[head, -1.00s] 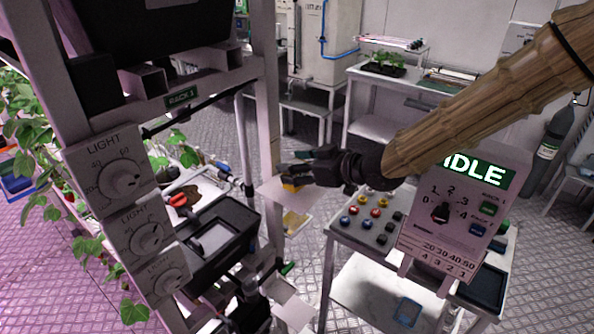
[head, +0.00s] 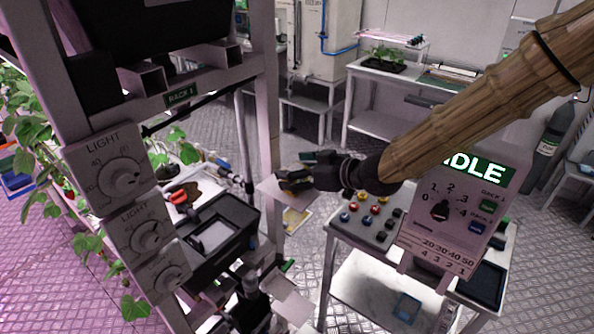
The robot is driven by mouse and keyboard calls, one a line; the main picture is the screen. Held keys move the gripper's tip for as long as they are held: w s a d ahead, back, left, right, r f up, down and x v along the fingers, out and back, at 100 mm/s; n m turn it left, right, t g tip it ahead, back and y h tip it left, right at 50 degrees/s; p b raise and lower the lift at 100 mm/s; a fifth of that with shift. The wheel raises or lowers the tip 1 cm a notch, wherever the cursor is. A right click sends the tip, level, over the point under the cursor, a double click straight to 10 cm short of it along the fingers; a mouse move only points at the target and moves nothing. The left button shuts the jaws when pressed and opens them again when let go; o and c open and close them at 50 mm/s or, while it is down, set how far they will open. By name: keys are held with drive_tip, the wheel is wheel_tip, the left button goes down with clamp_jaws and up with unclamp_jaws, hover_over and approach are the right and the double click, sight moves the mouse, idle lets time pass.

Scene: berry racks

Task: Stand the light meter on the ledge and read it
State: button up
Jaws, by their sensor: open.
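My gripper (head: 292,174) is open at the end of the arm, in the middle of the head view. It is just above a pale ledge (head: 270,191) beside the rack's front post. A small dark thing with a little yellow, perhaps the light meter (head: 292,188), shows at the fingers over the ledge. The fingers partly cover it, and I cannot tell whether it stands on the ledge or touches them. No reading is visible.
Rack 1 with several light dials (head: 122,180) stands at left. A control panel reading IDLE (head: 455,205) stands at right by a cart with coloured knobs (head: 370,213). A black tray (head: 216,232) sits on the rack.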

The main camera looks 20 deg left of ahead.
drive_tip(key=shift+r, duration=0.15)
drive_tip(key=shift+d, duration=0.2)
drive_tip(key=b+v, duration=0.2)
drive_tip(key=v, duration=0.9)
drive_tip(key=shift+s+d, duration=0.15)
drive_tip(key=shift+d, duration=0.1)
drive_tip(key=shift+r, duration=0.1)
